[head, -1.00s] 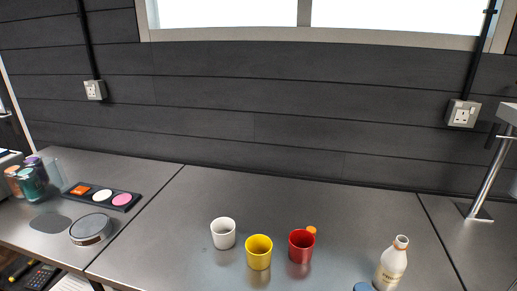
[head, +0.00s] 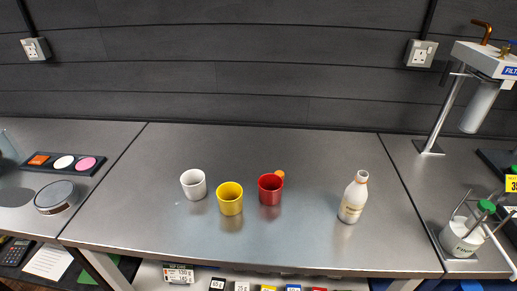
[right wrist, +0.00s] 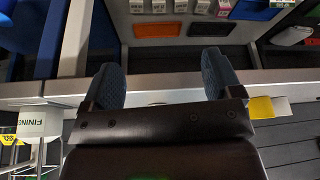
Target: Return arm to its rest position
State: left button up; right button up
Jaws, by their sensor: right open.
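My right gripper (right wrist: 163,82) shows in the right wrist view. Its two blue ribbed fingers are wide apart, with nothing between them. Beyond the fingertips are a pale ledge and shelf compartments. The head view shows neither arm and neither gripper. My left gripper is in no view.
A white cup (head: 193,184), yellow cup (head: 230,198), red cup (head: 271,189) and upright white bottle (head: 353,199) stand on the grey bench (head: 300,245). An orange object (head: 280,174) is behind the red cup. A filter stand (head: 441,115) is at right. The bench's front middle is clear.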

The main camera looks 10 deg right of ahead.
jog(key=w+d+f+n+t, duration=0.1)
jog(key=w+f+t, duration=0.5)
jog(key=f, duration=0.4)
jog(key=shift+t, duration=0.6)
jog(key=shift+w+d+f, duration=0.1)
